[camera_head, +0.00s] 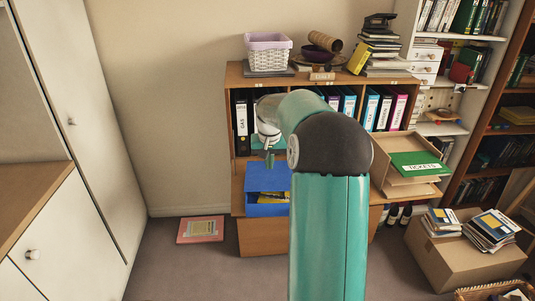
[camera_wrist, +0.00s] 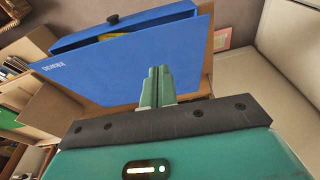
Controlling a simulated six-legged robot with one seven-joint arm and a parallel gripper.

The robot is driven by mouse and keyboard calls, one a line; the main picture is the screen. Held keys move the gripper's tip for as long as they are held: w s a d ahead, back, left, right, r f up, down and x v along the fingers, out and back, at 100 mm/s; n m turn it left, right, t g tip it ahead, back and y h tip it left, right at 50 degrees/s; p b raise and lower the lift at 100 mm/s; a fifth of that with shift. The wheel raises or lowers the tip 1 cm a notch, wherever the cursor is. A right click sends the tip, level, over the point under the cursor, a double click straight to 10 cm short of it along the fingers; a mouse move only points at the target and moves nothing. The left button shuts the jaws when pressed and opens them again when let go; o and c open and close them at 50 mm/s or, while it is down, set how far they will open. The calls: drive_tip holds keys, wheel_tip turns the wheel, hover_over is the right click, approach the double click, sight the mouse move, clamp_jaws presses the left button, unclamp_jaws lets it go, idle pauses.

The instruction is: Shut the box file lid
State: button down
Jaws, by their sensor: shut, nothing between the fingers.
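The blue box file (camera_head: 265,210) sits on the low wooden cabinet in the head view, with yellow contents showing inside. Its lid (camera_head: 267,176) stands raised at the back, open. In the wrist view the lid's broad blue outer face (camera_wrist: 125,68) with white lettering fills the upper middle, and the box file body (camera_wrist: 75,42) shows beyond it. My gripper (camera_wrist: 159,72) is shut and empty, its green fingers overlapping the lid's face in the picture. In the head view my gripper (camera_head: 269,160) points down by the lid's top edge. I cannot tell whether it touches.
Upright binders (camera_head: 241,125) fill the shelf behind. A cardboard tray (camera_head: 385,180) with a green tickets folder (camera_head: 420,164) lies right of my arm. A white basket (camera_head: 268,52) stands on top of the shelf. A pink folder (camera_head: 201,229) lies on the floor at left.

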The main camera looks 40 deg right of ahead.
sight(268, 190)
wheel_tip(268, 190, down, 7)
drive_tip(key=shift+f, duration=0.15)
drive_tip(key=shift+a, duration=0.1)
drive_tip(key=f, duration=0.2)
drive_tip(key=s+f, duration=0.1)
drive_tip(key=f, duration=0.1)
drive_tip(key=a+f, duration=0.1)
drive_tip(key=f, duration=0.2)
drive_tip(key=shift+s, duration=0.25)
wheel_tip(268, 190, up, 5)
drive_tip(key=shift+w+a+f, duration=0.1)
drive_tip(key=shift+w, duration=0.05)
drive_tip(key=s+a+r, duration=0.2)
drive_tip(key=s+r, duration=0.1)
drive_tip(key=r, duration=0.5)
drive_tip(key=shift+s+a+r, duration=0.15)
drive_tip(key=shift+a+r, duration=0.05)
drive_tip(key=shift+r, duration=0.2)
